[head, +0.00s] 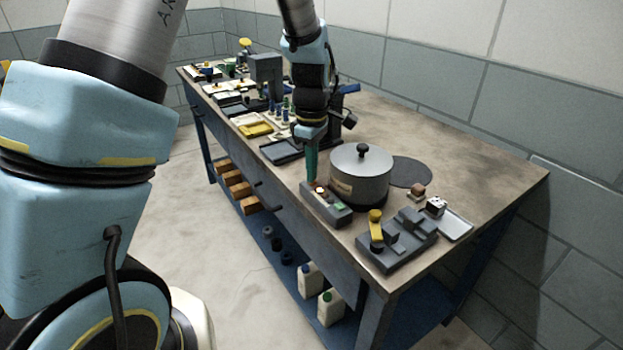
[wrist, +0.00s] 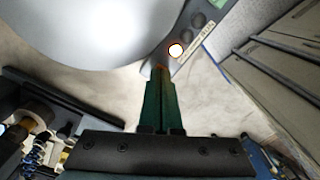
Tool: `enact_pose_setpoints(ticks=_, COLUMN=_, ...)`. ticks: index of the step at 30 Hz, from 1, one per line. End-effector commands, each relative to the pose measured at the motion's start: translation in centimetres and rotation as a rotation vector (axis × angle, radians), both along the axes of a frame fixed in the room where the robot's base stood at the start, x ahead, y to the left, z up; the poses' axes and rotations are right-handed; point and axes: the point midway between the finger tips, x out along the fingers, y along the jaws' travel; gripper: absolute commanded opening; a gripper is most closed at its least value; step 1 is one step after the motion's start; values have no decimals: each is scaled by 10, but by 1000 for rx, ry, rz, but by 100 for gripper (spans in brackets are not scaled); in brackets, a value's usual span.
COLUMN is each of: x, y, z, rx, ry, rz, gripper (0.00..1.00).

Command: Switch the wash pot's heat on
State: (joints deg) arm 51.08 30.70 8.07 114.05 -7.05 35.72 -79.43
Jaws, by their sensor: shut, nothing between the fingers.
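The wash pot (head: 345,192) is a grey metal pot with a lid and a black knob, standing near the front edge of the bench. In the wrist view its pale, out-of-focus body (wrist: 100,30) fills the upper left. A low grey control box (head: 336,214) sits in front of it. A round spot on the box shows bright white with an orange rim (wrist: 176,50). My gripper (head: 313,182) points down at the left end of the box, its green fingers together and empty. In the wrist view the fingertips (wrist: 160,70) are just below the bright spot. I cannot tell whether they touch the box.
A grey fixture with a yellow handle (head: 376,216) stands right of the box, near a small tray (head: 456,226). A dark round mat (head: 410,172) lies behind the pot. Trays and tools crowd the far left; the bench's back right is clear.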

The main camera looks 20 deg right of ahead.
Motion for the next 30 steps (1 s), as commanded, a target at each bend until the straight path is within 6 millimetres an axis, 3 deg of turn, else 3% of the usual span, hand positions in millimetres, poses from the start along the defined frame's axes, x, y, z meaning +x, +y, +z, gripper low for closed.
enact_pose_setpoints(ticks=30, x=0, y=0, z=80, rx=-1, ry=-1, rz=-1, gripper=0)
